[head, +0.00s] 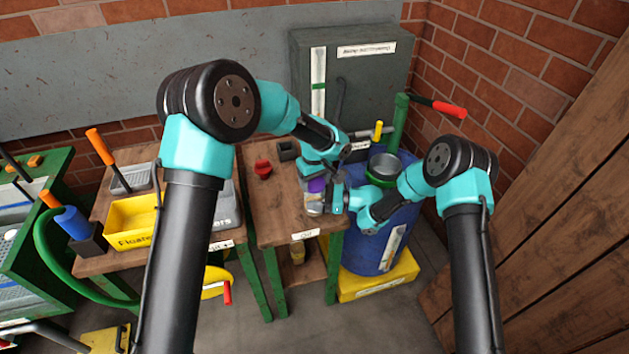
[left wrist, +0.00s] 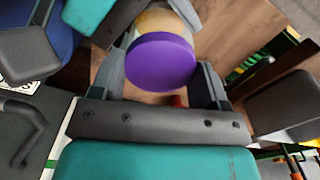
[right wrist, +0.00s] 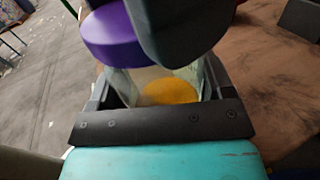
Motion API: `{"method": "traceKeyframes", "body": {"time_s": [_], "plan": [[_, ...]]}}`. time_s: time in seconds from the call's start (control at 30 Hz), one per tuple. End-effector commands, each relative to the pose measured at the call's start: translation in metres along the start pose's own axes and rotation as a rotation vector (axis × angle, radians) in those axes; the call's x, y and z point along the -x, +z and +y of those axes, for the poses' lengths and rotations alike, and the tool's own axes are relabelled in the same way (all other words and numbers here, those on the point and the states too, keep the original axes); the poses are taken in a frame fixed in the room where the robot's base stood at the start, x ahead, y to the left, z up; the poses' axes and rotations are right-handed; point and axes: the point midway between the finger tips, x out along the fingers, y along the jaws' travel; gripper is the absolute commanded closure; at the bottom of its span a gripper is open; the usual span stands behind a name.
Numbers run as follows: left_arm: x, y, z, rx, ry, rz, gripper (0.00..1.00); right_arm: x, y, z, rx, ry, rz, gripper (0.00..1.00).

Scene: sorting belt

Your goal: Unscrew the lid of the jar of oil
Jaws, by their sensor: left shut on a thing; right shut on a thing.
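The purple lid (head: 316,186) is at the table's right end in the head view; it also shows in the left wrist view (left wrist: 160,68) and right wrist view (right wrist: 112,38). My left gripper (left wrist: 160,82) is shut on it from above. The clear jar (head: 313,204) is below the lid, with yellow-orange oil in the right wrist view (right wrist: 170,92). My right gripper (right wrist: 158,88) is shut on the jar's body from the side. The lid appears above and left of the oil in that view. My left finger hides part of the rim, so I cannot tell whether they touch.
The wooden table (head: 262,205) holds a red object (head: 262,169) and a dark block (head: 287,150). A blue barrel (head: 385,240) stands close at the right, with a metal pot (head: 384,166) on top. A grey cabinet (head: 375,85) stands behind. The table's front left is clear.

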Motion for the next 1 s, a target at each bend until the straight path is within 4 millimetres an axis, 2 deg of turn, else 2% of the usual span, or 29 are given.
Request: {"method": "traceKeyframes", "body": {"time_s": [0.47, 1.0], "plan": [[0.000, 0.000, 0.000, -0.002, 0.000, 0.000, 0.60, 0.000, 0.000, 0.000, 0.000, 0.000, 0.000, 0.92], [0.014, 0.000, 0.000, -0.002, 0.000, 0.000, 0.60, 0.000, 0.000, 0.000, 0.000, 0.000, 0.000, 0.92]]}}
